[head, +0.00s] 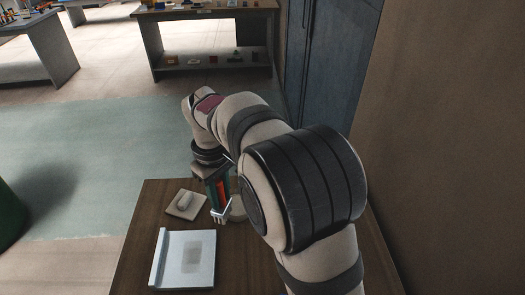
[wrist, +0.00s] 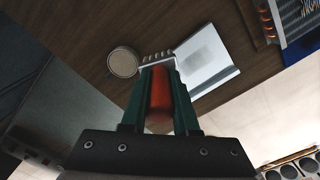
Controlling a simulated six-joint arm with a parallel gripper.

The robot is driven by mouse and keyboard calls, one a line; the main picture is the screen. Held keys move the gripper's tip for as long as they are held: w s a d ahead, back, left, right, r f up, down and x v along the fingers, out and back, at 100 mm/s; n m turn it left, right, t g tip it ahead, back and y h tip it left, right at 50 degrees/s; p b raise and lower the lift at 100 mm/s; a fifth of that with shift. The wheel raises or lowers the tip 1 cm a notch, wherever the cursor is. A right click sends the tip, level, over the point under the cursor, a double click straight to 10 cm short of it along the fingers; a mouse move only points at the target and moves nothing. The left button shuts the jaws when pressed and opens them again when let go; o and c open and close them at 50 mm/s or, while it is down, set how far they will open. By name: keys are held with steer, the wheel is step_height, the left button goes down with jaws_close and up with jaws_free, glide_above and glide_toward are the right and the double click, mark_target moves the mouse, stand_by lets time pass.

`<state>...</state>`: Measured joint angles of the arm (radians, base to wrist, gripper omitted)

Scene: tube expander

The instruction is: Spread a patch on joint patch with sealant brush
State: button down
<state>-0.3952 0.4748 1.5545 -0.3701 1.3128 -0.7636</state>
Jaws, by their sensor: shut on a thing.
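My gripper (head: 217,192) is shut on the orange-red handle of the sealant brush (wrist: 160,95). Its green fingers (wrist: 158,72) flank the handle in the wrist view. The pale brush head (head: 222,215) points down, with several tufts along its end. It is above the table near the joint patch. The joint patch (head: 203,272) is a whitish plate with a raised left edge, lying on the table's front part. A darker grey rectangle (head: 192,255) marks its middle. The plate also shows in the wrist view (wrist: 222,72), right of the brush head. Contact between brush and anything below cannot be told.
A round pale container (head: 238,209) stands beside the brush, partly hidden by my arm; its round top shows in the wrist view (wrist: 122,62). A small square tray (head: 173,211) with a whitish lump lies behind the plate. The wooden table (head: 137,235) is bare at left.

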steer(key=s+a+f+n, duration=0.1)
steer(key=a+f+n, duration=0.3)
steer(key=a, duration=0.5)
steer(key=shift+s+a+f+n, duration=0.2)
steer(key=shift+f+n, duration=0.1)
steer(key=shift+f, duration=0.65)
steer(key=shift+d, duration=0.1)
step_height(320, 180, down, 4)
steer(key=shift+s+f, duration=0.1)
steer(key=shift+s, duration=0.05)
steer(key=s, duration=0.6)
steer(key=shift+f, duration=0.7)
steer(key=shift+f, duration=0.2)
